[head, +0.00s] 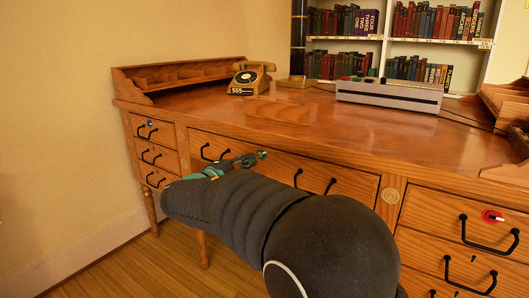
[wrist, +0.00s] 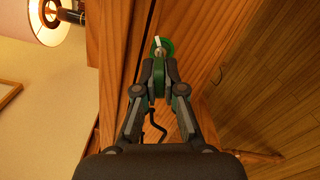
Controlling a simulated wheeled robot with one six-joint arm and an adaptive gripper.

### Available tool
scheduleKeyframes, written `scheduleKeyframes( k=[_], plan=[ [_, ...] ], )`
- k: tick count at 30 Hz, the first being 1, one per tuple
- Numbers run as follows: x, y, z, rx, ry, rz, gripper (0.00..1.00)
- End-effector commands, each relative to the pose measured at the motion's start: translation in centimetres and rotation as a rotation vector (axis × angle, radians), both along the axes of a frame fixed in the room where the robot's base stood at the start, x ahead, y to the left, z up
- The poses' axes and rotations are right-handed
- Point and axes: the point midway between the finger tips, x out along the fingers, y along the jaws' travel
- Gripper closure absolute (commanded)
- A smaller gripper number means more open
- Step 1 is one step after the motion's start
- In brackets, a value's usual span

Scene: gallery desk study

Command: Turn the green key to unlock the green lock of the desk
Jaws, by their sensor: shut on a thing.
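The green lock (wrist: 167,47) shows in the wrist view as a green round piece on the wooden desk front, just past my fingertips. It also shows in the head view (head: 262,155) on the middle drawer front. My gripper (wrist: 159,70) is shut on the green key (wrist: 160,82); the fingers hide much of it. A pale metal piece (wrist: 157,42) shows at the lock, in line with the key. I cannot tell how far the key is turned. In the head view my gripper (head: 246,160) is at the drawer front, beside the lock.
The wooden desk (head: 330,130) has black drawer handles (head: 315,184) near my gripper. A blue lock (head: 150,124) is on the left drawer and a red lock (head: 492,216) on the right one. A telephone (head: 250,79) and a grey box (head: 389,95) stand on top.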

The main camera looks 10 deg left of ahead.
Motion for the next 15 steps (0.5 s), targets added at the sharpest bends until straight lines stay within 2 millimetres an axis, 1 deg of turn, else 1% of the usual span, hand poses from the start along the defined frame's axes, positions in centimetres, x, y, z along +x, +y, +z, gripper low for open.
scheduleKeyframes(
  k=[3, 12, 15],
  plan=[
    [0.00, 0.05, 0.11, 0.059, -0.026, 0.002, 1.00],
    [0.00, 0.07, 0.12, 0.072, -0.031, 0.003, 1.00],
    [0.00, 0.07, 0.12, 0.121, -0.052, 0.003, 1.00]
  ],
)
